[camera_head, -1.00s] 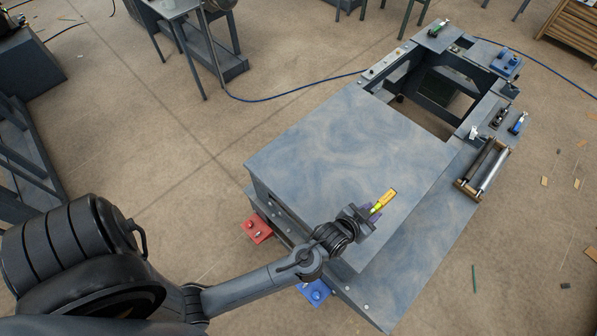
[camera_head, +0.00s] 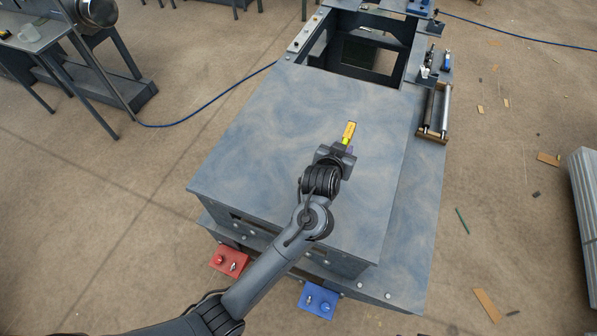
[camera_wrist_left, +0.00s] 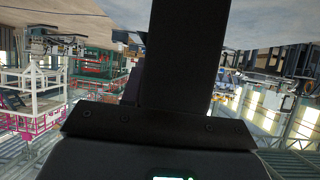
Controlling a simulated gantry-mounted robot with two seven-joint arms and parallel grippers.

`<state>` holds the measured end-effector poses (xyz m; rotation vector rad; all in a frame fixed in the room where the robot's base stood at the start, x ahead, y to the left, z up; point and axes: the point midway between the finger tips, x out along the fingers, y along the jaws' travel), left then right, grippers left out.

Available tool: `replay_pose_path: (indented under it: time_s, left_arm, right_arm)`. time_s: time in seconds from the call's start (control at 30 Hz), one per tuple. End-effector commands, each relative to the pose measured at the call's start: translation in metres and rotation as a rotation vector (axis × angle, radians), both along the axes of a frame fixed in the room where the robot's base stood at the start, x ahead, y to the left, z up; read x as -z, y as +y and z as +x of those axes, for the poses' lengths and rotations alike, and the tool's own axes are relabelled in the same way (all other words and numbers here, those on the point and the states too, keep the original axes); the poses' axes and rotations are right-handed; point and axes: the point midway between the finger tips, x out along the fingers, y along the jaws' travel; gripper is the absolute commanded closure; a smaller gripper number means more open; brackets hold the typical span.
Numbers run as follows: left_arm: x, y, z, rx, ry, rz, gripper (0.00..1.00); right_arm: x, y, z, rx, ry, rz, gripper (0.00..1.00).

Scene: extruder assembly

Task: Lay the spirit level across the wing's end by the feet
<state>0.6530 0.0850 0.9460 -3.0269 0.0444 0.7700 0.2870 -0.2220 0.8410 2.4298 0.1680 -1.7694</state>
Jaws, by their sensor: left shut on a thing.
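The spirit level (camera_head: 349,131) is a small yellow bar held in my left gripper (camera_head: 346,144). The gripper is shut on its near end, and the far end sticks out past the jaws. Level and gripper are over the large blue-grey top plate (camera_head: 270,130); I cannot tell the height between. A lower strip (camera_head: 412,235) of the same finish runs along the right side. The feet are a red block (camera_head: 229,261) and a blue block (camera_head: 318,300) at the near end. The left wrist view shows mostly dark gripper parts (camera_wrist_left: 150,128). My right gripper is out of view.
A roller frame (camera_head: 436,110) sits on the right side. An open rectangular frame (camera_head: 362,52) lies beyond the plate. A blue hose (camera_head: 205,112) crosses the floor at left. Scraps lie on the floor at right. The top plate around the level is clear.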

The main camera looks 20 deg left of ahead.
Motion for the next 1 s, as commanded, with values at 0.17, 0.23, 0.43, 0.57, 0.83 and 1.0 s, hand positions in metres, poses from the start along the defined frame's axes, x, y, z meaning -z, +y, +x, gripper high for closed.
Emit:
replay_pose_path:
  time_s: [0.17,0.23,0.43,0.57,0.83,1.0]
  left_arm:
    - [0.014,0.021,-0.002,-0.003,0.0,0.001,1.0]
    - [0.023,0.035,-0.005,-0.004,0.001,0.0,1.0]
    - [0.047,0.075,-0.012,-0.004,0.0,0.002,1.0]
    - [0.059,0.095,-0.016,-0.003,-0.001,0.001,1.0]
    - [0.068,0.113,-0.02,0.0,-0.002,0.001,1.0]
    - [0.079,0.113,-0.02,-0.001,-0.001,0.0,1.0]
  right_arm:
    - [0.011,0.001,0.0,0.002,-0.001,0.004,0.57]
    - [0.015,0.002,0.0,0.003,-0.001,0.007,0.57]
    - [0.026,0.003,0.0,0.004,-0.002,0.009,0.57]
    - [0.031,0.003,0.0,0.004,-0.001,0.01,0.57]
    - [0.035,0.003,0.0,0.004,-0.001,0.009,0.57]
    - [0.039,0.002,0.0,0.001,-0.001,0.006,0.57]
